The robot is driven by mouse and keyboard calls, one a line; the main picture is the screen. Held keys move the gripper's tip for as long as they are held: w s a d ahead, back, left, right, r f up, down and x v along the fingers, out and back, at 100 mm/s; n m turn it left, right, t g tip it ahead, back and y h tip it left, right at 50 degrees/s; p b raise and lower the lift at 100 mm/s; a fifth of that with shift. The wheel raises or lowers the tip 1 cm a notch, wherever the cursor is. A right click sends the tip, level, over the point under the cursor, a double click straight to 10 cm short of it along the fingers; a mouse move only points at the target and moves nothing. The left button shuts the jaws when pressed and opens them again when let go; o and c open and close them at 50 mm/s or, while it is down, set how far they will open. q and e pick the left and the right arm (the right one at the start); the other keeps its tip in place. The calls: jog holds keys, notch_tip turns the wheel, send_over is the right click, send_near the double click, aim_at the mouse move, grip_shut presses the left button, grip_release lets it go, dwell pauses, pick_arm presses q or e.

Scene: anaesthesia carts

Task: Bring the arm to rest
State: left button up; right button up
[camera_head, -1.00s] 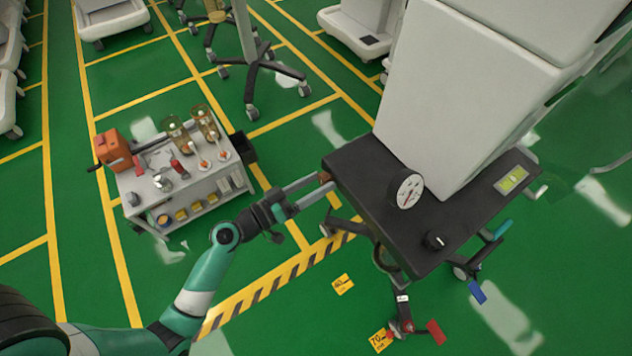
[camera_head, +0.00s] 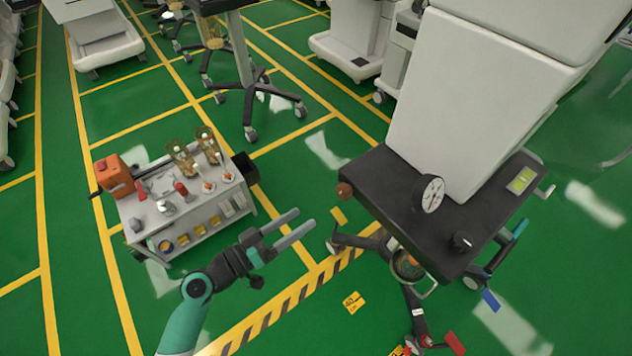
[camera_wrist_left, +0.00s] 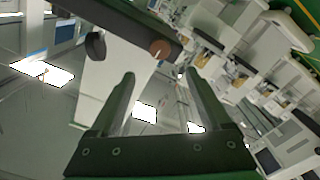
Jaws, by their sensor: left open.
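My left gripper (camera_head: 304,224) is open and empty in the head view. It hangs over the green floor, left of the black-topped cart (camera_head: 378,190) and apart from it. Its two fingers also show in the left wrist view (camera_wrist_left: 160,90), spread apart with nothing between them. A brown round knob (camera_head: 344,190) sits at the cart's left corner, a short way from the fingertips; it shows in the left wrist view (camera_wrist_left: 160,48) too. My right gripper is in neither view.
A round gauge (camera_head: 430,194) and a black knob (camera_head: 462,241) are on the black cart, beneath a tall white cabinet (camera_head: 480,100). A tool trolley (camera_head: 195,214) with an orange machine (camera_head: 113,176) stands at left. Green floor with yellow lines lies between.

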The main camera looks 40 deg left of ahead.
pick_arm(q)
jog(key=w+d+r+m+t+h+p, duration=0.1)
jog(key=w+d+r+m+h+p, duration=0.15)
jog(key=r, duration=0.95)
jog(key=w+d+r+m+t+h+p, duration=0.1)
jog(key=w+d+r+m+h+p, duration=0.2)
jog(key=r, duration=0.8)
jog(key=w+d+r+m+h+p, duration=0.25)
jog(key=d+r+m, duration=0.2)
jog(key=r, duration=0.75)
jog(key=s+d+r+m+t+p, duration=0.1)
jog(key=s+r+t+p, duration=0.1)
jog(key=r, duration=0.8)
jog(key=s+d+r+m+t+p, duration=0.1)
jog(key=s+d+r+m+p, duration=0.1)
jog(key=r, duration=0.7)
jog(key=s+a+r+n+t+y, duration=0.5)
jog(key=a+r+n+y, duration=0.15)
jog(key=r+y, duration=0.25)
notch_tip(320, 180, up, 37)
jog(key=n+p, duration=0.1)
jog(key=p, duration=3.7)
jog(key=shift+w, duration=0.25)
